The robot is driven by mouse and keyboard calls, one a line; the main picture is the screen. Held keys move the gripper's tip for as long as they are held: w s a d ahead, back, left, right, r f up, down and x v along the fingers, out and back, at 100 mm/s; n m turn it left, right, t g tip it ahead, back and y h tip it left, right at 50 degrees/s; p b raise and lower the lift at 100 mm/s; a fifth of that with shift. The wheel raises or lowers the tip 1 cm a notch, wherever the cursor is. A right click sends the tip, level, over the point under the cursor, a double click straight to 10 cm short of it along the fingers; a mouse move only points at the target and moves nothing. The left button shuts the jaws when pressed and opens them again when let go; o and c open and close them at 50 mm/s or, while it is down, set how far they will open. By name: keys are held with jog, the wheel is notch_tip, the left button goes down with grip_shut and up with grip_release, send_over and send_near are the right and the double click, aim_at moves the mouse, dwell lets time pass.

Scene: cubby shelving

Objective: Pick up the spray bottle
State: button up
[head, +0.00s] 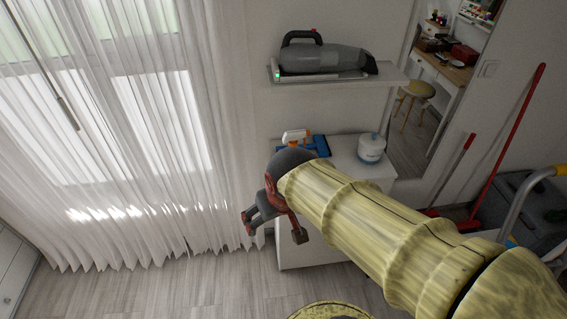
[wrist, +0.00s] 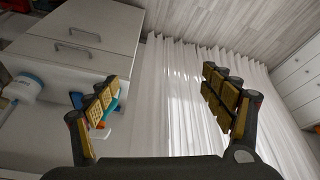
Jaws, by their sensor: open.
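The spray bottle (head: 295,136), seen as a white and orange top, is on the low white cabinet below the wall shelf in the head view. Its lower part is hidden behind my wrist. My gripper (head: 273,229) is in front of the cabinet, lower in the picture than the bottle, with its fingers apart. In the wrist view my gripper (wrist: 163,100) is wide open, with nothing between the fingers but curtain behind. Blue and orange bits show behind the left finger there; I cannot tell which belong to the bottle.
A blue object (head: 320,146) is beside the bottle, and a white canister (head: 371,149) stands to the right on the white cabinet (head: 345,172). A handheld vacuum (head: 322,58) lies on the shelf (head: 345,82) above. Curtains (head: 130,130) hang left; red-handled tools (head: 510,135) lean right.

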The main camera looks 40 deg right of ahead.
jog(key=w+d+f+m+t+h+b, duration=0.1)
jog(key=w+d+f+m, duration=0.1)
jog(key=w+d+f, duration=0.55)
jog(key=w+d+f+m+t+h+b, duration=0.1)
jog(key=w+d+f+h, duration=0.15)
jog(key=d+f, duration=0.9)
jog(key=w+d+t+b, duration=0.1)
jog(key=w+d+t, duration=0.1)
jog(key=w, duration=0.3)
jog(key=w+d+t+b, duration=0.1)
jog(key=w+d+t, duration=0.1)
jog(key=w+d, duration=0.2)
jog(key=w+d+t+h+b, duration=0.1)
jog(key=w+d+t, duration=0.1)
jog(key=w, duration=0.4)
jog(key=shift+w+d+r, duration=0.2)
jog(key=shift+w+d, duration=0.05)
jog(key=shift+d, duration=0.25)
jog(key=shift+c, duration=0.8)
jog(key=c, duration=1.6)
jog(key=shift+r, duration=0.1)
jog(key=shift+c, duration=0.3)
